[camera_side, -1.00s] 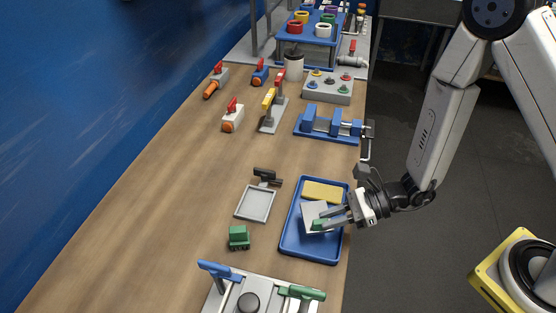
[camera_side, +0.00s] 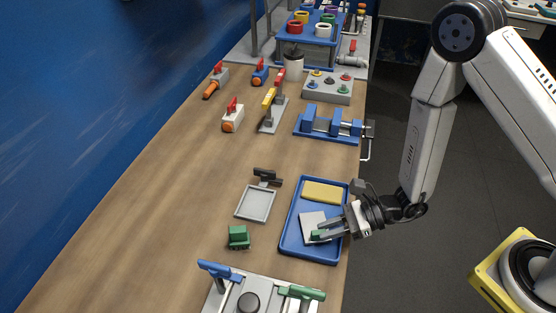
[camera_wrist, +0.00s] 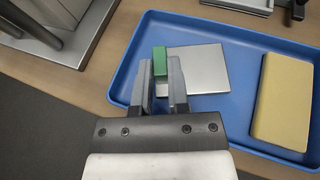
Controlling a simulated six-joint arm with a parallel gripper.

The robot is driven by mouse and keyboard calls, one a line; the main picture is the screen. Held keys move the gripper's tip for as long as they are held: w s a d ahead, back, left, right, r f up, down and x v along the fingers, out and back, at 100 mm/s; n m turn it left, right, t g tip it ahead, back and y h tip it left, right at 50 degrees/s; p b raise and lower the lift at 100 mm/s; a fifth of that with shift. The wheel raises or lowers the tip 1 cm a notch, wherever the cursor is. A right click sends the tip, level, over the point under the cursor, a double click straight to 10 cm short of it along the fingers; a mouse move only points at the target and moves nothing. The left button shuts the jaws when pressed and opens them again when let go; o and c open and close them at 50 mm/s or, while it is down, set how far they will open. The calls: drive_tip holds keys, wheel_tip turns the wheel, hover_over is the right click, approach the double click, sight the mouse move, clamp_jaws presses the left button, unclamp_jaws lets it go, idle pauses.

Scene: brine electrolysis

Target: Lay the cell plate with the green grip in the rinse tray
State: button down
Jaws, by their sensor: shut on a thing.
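The cell plate (camera_wrist: 200,68) is a flat grey square with a green grip (camera_wrist: 159,61) at one edge. My gripper (camera_wrist: 160,75) is shut on the green grip. In the side view the plate (camera_side: 312,222) lies flat within the outline of the blue rinse tray (camera_side: 290,250), in its middle part, with my gripper (camera_side: 325,234) reaching in from the right. The plate is at or very near the tray floor; I cannot tell whether it touches. The tray's rim also shows in the wrist view (camera_wrist: 232,20).
A yellow block (camera_side: 322,193) lies at the tray's far end. Left of the tray are a grey shallow frame (camera_side: 255,204) with black handles and a green block (camera_side: 239,237). A fixture with blue and green handles (camera_side: 250,290) stands in front. A blue vise (camera_side: 325,124) stands behind.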

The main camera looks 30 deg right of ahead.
drive_tip(key=shift+f, duration=0.2)
drive_tip(key=c, duration=0.6)
unclamp_jaws()
drive_tip(key=shift+r, duration=0.15)
drive_tip(key=shift+d+r, duration=0.1)
drive_tip(key=shift+v, duration=5.9)
drive_tip(key=shift+r, duration=0.1)
